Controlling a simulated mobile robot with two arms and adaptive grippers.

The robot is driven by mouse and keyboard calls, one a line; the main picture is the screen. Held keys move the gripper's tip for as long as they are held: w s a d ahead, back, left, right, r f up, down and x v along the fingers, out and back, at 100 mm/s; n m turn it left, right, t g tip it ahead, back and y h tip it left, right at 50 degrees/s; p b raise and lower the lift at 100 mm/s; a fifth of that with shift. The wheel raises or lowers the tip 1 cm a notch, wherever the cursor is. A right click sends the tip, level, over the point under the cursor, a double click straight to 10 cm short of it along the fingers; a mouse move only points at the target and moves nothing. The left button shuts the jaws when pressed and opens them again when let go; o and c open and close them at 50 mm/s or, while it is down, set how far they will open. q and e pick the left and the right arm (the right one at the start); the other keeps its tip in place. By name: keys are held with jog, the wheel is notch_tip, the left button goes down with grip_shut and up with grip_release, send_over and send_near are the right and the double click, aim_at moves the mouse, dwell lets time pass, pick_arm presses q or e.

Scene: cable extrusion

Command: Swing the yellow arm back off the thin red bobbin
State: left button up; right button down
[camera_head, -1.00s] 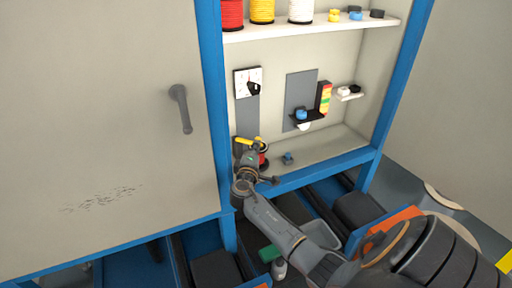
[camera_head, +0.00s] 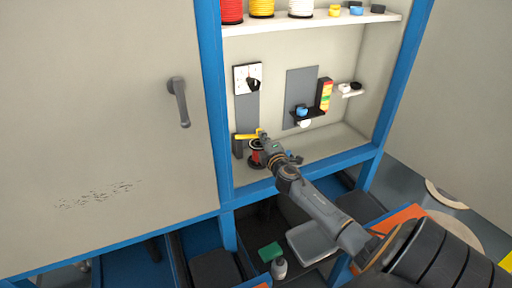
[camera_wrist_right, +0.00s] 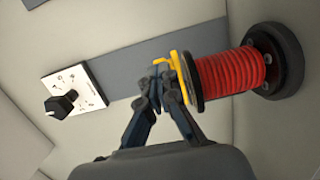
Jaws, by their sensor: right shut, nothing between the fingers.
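The yellow arm (camera_head: 246,136) extends from a dark post at the left of the lower shelf to my right gripper's fingers. In the wrist view the yellow arm (camera_wrist_right: 179,72) crosses beside the near black flange of the thin red bobbin (camera_wrist_right: 230,80); I cannot tell if they touch. The red bobbin (camera_head: 255,158) stands on the shelf, partly covered by my gripper in the head view. My right gripper (camera_head: 265,137) is shut, its fingertips (camera_wrist_right: 163,92) right at the yellow arm, with nothing clearly held. My left gripper is out of view.
A white panel with a black knob (camera_head: 254,84) is on the back wall above the bobbin. A dark bracket (camera_head: 308,115) with a blue piece and a colored light stack (camera_head: 325,95) are to the right. Blue frame posts (camera_head: 212,110) border the alcove. Spools stand on the upper shelf.

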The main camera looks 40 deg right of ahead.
jog(key=shift+w+d+b, duration=0.65)
jog(key=shift+w+d, duration=0.3)
jog(key=shift+d, duration=0.25)
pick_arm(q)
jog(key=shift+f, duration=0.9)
pick_arm(e)
jog(key=shift+r, duration=0.1)
jog(key=shift+d+r, duration=0.15)
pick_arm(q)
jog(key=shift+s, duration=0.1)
